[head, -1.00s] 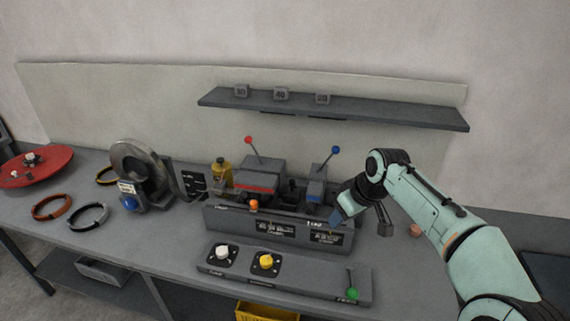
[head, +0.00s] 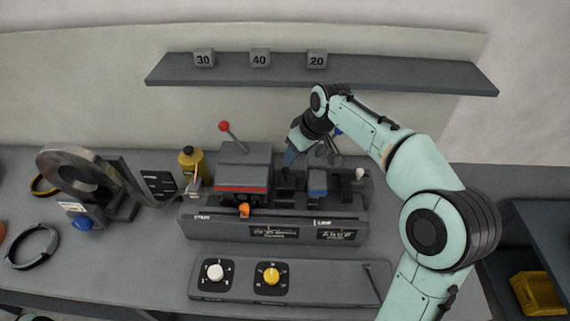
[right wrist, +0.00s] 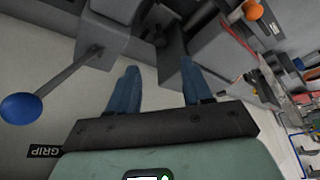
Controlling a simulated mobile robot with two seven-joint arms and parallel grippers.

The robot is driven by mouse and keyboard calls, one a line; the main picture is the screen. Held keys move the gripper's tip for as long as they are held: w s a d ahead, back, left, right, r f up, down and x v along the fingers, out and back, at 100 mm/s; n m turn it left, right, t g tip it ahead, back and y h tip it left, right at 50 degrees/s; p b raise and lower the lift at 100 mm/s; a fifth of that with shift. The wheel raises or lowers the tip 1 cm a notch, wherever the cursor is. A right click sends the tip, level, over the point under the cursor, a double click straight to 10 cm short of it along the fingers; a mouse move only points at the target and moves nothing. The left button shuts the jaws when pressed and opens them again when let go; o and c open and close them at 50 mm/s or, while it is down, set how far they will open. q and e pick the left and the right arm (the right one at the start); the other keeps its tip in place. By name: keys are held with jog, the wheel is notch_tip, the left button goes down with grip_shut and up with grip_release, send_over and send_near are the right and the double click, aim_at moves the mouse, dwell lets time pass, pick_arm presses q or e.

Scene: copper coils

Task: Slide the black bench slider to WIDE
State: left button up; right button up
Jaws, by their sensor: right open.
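I cannot clearly pick out the black slider or a WIDE mark. Small dark parts (head: 286,180) stand between the red-striped block (head: 243,176) and the blue-striped block (head: 317,183) of the bench machine; one may be the slider. My right gripper (head: 291,157) hangs over this gap, pointing down. In the right wrist view its two blue fingers (right wrist: 157,78) are apart with nothing between them, and small dark parts (right wrist: 160,32) lie beyond their tips. The machine's front wall (head: 262,232) carries two small scale plates. My left gripper is out of view.
A red-ball lever (head: 224,127) stands left of my right gripper. A blue-ball lever (right wrist: 20,108) is close beside it in the wrist view. A panel with a white knob (head: 215,272) and a yellow knob (head: 271,276) lies in front. A shelf (head: 400,83) hangs behind.

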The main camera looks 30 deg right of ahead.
aim_at(286, 169)
jog(key=x, duration=1)
jog(key=shift+w+f, duration=0.25)
grip_shut()
